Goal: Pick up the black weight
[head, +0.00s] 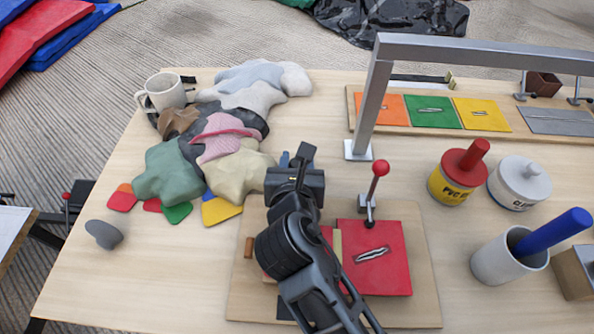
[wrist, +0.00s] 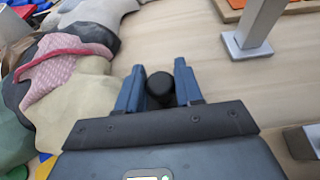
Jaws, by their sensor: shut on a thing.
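The black weight (wrist: 160,88) shows in the wrist view as a small dark round-topped piece between the two blue fingers of my gripper (wrist: 158,92). The fingers are shut on it, one on each side. In the head view my gripper (head: 296,160) is just right of the heap of fabric pieces, behind the red-panel board. My own gripper and arm largely hide the weight there. I cannot tell whether the weight touches the table.
A heap of cloth-like shapes (head: 165,172) lies left of my gripper. A metal frame (head: 376,95) stands to the right. A board with a red panel (head: 385,275) and red-knobbed lever (head: 380,168) is in front. Pots (head: 455,185) and a mug (head: 165,92) stand on the table (head: 90,275).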

